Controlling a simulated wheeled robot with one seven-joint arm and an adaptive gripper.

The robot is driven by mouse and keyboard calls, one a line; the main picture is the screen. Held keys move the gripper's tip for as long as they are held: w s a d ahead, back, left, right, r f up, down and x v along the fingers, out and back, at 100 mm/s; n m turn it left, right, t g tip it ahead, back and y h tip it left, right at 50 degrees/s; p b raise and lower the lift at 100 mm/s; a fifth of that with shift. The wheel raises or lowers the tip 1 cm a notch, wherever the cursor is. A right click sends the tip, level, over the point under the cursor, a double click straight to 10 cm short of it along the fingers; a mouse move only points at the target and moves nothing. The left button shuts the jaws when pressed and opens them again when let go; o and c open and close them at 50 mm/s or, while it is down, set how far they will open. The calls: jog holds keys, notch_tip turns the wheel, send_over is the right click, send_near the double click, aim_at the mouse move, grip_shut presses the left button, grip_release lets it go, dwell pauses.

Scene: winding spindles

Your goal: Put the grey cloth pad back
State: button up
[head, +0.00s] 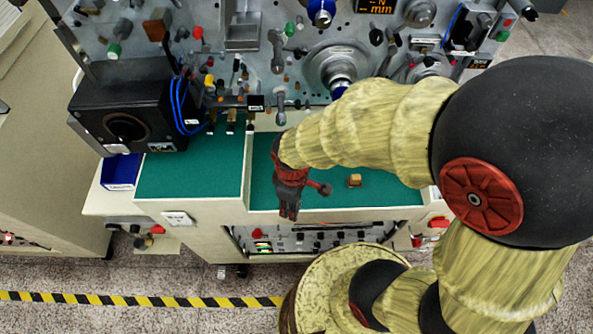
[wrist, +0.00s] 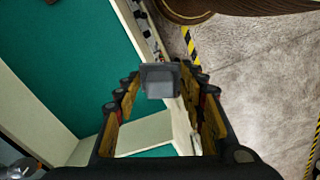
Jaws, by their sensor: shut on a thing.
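My gripper (head: 289,205) hangs over the green-topped bench in front of the machine, near the bench's front edge. In the wrist view, its fingers (wrist: 160,85) stand on both sides of the grey cloth pad (wrist: 160,79), at their tips. The gripper is shut on the pad, which looks like a small grey block. The pad appears held above the bench near its front rim. In the head view I cannot make the pad out against the dark fingers.
A small tan block (head: 354,181) lies on the right green surface (head: 390,190). A pale divider (head: 247,170) separates it from the left green surface (head: 190,175), which has clear room. A blue bin (head: 121,172) sits at the left. Knobs and spindles crowd the machine panel (head: 300,60) behind.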

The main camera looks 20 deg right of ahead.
jog(key=shift+w+r, duration=0.1)
jog(key=shift+r, duration=0.1)
jog(key=w+d+f, duration=0.2)
jog(key=w, duration=0.1)
jog(key=w+d+f, duration=0.2)
jog(key=w+f, duration=0.1)
jog(key=w, duration=0.1)
jog(key=w+d+f, duration=0.2)
jog(key=w+f, duration=0.1)
jog(key=shift+w+d+f+b, duration=0.25)
jog(key=shift+w+d+b, duration=0.05)
jog(key=shift+d+b, duration=0.05)
jog(key=shift+w+d+f, duration=0.3)
jog(key=shift+w+f, duration=0.1)
jog(key=shift+f, duration=1.7)
jog(key=shift+f, duration=0.15)
jog(key=o, duration=1)
